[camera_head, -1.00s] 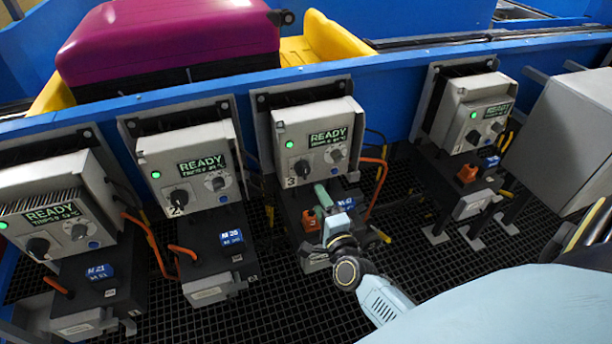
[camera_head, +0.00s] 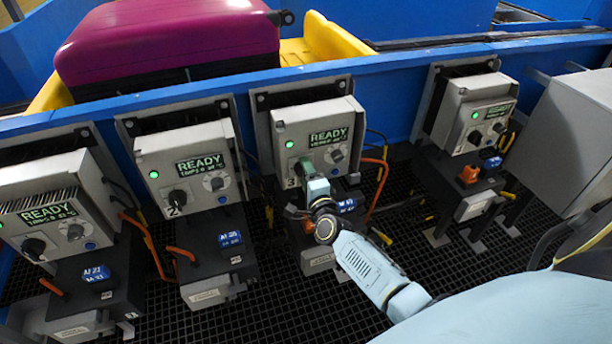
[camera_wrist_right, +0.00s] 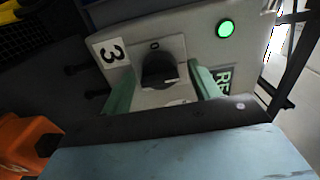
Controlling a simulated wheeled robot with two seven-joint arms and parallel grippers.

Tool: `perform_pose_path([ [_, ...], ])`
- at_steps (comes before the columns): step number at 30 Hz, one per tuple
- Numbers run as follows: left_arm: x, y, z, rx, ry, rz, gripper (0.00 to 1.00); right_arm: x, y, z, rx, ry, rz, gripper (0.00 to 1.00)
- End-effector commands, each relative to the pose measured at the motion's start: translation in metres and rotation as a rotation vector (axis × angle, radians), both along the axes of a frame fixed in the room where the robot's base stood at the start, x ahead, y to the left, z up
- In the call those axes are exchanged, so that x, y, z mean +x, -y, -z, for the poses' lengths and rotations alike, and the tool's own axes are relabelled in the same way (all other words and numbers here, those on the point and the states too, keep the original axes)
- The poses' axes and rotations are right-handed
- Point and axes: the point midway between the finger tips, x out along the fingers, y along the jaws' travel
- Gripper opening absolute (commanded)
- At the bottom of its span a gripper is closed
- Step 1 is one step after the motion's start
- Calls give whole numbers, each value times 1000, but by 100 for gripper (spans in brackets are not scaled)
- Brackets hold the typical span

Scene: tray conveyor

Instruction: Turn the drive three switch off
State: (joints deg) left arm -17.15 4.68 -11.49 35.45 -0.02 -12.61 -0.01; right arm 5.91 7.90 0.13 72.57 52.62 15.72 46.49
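The drive three box (camera_head: 341,112) is a grey unit with a lit green lamp and a READY display. In the head view its rotary switch is mostly hidden behind my right gripper (camera_head: 308,170). The wrist view shows the black switch knob (camera_wrist_right: 158,70) beside a "3" label, with a "0" mark above it; a pale mark on the knob points towards the right of the picture. The green fingers of my right gripper (camera_wrist_right: 162,84) are open, one on each side of the knob, with gaps visible. Whether the tips reach past its face is unclear. My left gripper is out of view.
Similar drive boxes stand to the left, including drive two (camera_head: 188,155), and one to the right (camera_head: 477,113). Orange cables (camera_head: 381,190) run beside drive three. A blue conveyor side (camera_head: 390,90) with a purple suitcase (camera_head: 170,38) lies behind.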

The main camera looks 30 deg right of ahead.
Motion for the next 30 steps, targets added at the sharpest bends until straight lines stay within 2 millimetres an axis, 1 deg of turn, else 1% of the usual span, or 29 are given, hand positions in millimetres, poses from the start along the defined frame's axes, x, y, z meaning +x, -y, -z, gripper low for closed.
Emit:
perform_pose_path([
  [1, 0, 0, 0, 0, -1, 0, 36, 0, 0, 0, 0, 0, 0, 56],
  [10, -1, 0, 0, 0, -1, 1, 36, 0, 0, 0, -1, 0, 0, 17],
  [20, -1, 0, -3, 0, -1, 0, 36, 0, 0, 0, -48, -13, 0, 17],
  [26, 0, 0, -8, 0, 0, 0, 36, 0, 0, -1, -164, -40, 1, 17],
  [30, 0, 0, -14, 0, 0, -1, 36, 0, 0, -1, -282, -69, 1, 17],
])
